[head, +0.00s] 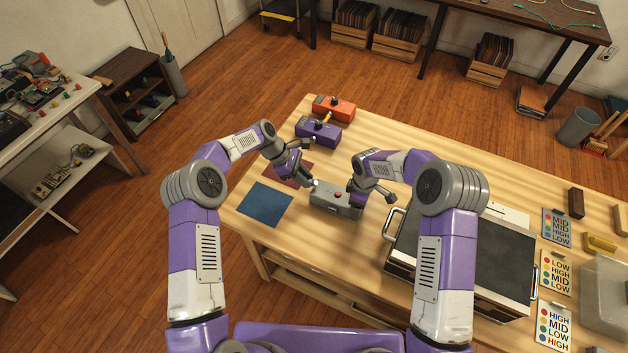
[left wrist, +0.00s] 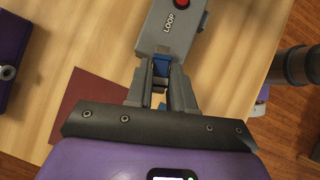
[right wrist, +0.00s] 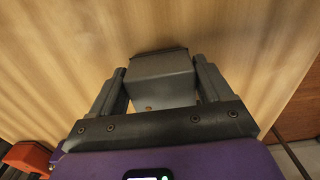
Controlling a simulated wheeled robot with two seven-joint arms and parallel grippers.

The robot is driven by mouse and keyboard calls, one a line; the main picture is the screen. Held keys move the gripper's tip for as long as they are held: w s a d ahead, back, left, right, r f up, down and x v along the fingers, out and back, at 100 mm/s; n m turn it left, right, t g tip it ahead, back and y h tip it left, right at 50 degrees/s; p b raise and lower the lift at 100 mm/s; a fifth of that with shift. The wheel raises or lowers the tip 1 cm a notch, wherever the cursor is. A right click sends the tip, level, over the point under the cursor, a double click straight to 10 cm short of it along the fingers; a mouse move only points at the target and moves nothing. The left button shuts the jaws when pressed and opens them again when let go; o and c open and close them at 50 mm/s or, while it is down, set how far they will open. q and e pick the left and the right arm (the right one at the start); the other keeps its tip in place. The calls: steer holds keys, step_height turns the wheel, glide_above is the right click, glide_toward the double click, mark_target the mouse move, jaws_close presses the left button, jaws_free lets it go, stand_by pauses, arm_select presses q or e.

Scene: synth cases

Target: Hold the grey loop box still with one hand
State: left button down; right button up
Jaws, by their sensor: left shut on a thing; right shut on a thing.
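The grey loop box (head: 332,210), with a red button on top, lies on the wooden table in front of me. The left wrist view shows the box (left wrist: 168,30) with its LOOP label. My left gripper (head: 313,183) is at one end of the box, its fingers shut on a small blue piece (left wrist: 161,67) there. I cannot tell if that piece is part of the box. My right gripper (head: 356,201) is at the other end, its fingers on both sides of the grey box end (right wrist: 160,80). The box's right end is partly hidden in the head view.
A blue mat (head: 265,204) and a dark red mat (head: 284,175) lie left of the box. A purple box (head: 314,132) and an orange box (head: 335,108) stand behind. A dark-topped case with handles (head: 480,262) and label cards (head: 556,228) fill the right side.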

arm_select(q)
steer(key=a, duration=0.2)
steer(key=a+f+m+y, duration=0.1)
steer(key=a, duration=0.1)
steer(key=a+f+m, duration=0.1)
steer(key=a, duration=0.1)
steer(key=shift+s+a+g, duration=0.15)
steer(key=shift+s+g, duration=0.15)
steer(key=shift+g, duration=0.1)
steer(key=s+a+r+m+y, duration=0.1)
steer(key=s+a+r+y, duration=0.15)
steer(key=a, duration=0.55)
steer(key=shift+s+d+f, duration=0.1)
steer(key=shift+s+f, duration=0.05)
steer(key=shift+f, duration=0.9)
steer(key=shift+s+f, duration=0.15)
steer(key=shift+f, duration=0.85)
steer(key=shift+s+d+f, duration=0.1)
steer(key=shift+s+f, duration=0.05)
steer(key=shift+f, duration=0.9)
steer(key=c, duration=0.9)
jaws_free()
steer(key=v, duration=1.2)
steer(key=shift+a, duration=0.25)
